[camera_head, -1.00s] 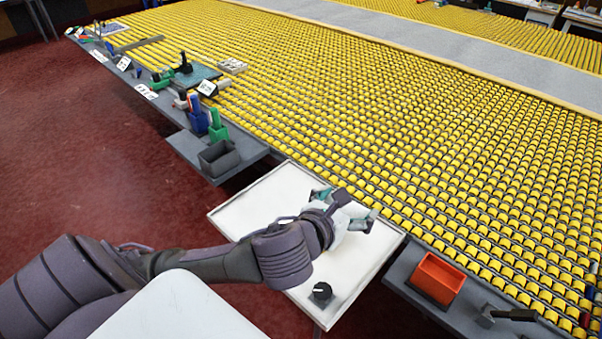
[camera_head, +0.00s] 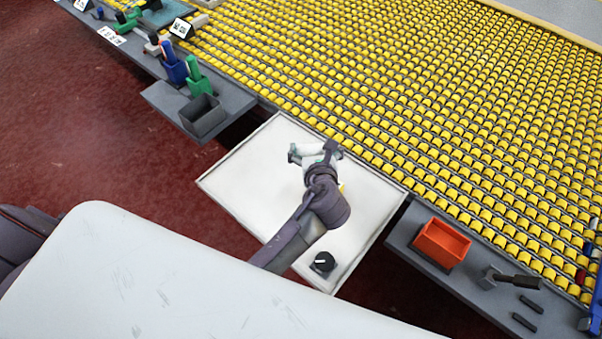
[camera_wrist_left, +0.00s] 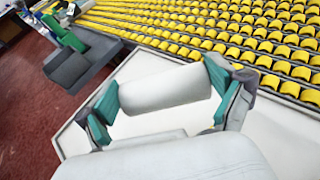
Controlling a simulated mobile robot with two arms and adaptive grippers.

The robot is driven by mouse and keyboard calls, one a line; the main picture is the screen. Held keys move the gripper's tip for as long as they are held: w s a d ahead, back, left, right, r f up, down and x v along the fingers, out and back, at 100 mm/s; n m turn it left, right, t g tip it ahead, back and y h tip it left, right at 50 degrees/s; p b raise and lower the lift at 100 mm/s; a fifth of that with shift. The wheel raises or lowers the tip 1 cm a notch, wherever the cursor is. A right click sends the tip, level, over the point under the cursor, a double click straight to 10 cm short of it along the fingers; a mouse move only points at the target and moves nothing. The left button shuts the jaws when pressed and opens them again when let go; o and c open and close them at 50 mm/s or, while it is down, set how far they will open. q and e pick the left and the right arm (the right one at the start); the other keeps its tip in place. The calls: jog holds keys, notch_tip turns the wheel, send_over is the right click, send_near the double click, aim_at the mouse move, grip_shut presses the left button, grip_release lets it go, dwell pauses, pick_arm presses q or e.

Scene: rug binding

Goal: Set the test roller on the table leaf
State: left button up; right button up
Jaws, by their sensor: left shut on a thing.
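The test roller is a white cylinder (camera_wrist_left: 165,90) lying crosswise between the teal finger pads of my left gripper (camera_head: 315,151), which is shut on its two ends. The roller also shows small at the gripper in the head view (camera_head: 307,149). The table leaf is a white rimmed panel (camera_head: 247,175) beside the yellow roller bed. My left gripper and the roller are over the far half of the leaf. I cannot tell whether the roller touches the leaf. My right gripper is not in view.
A grey shelf with an orange bin (camera_head: 441,243) is right of the leaf. A dark grey bin (camera_head: 202,115) stands on the left shelf. Most of the leaf is bare.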

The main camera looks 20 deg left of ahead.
aim_at(302, 149)
pick_arm(q)
jog(key=a+f, duration=0.1)
jog(key=a, duration=0.2)
jog(key=shift+f+p, duration=0.3)
jog(key=shift+f, duration=0.1)
jog(key=a+f, duration=0.1)
jog(key=a, duration=0.1)
jog(key=a+f, duration=0.3)
jog(key=a, duration=0.2)
jog(key=shift+w+f+p, duration=0.15)
jog(key=shift+w+p, duration=0.2)
jog(key=shift+a+f, duration=0.15)
jog(key=shift+a, duration=0.25)
jog(key=shift+a+f, duration=0.15)
jog(key=shift+f, duration=0.05)
notch_tip(302, 149, down, 4)
jog(key=shift+r+b, duration=0.25)
jog(key=shift+b, duration=0.1)
jog(key=shift+f, duration=0.25)
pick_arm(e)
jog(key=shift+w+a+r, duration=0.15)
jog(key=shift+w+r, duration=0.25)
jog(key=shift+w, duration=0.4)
pick_arm(q)
jog(key=shift+f, duration=0.1)
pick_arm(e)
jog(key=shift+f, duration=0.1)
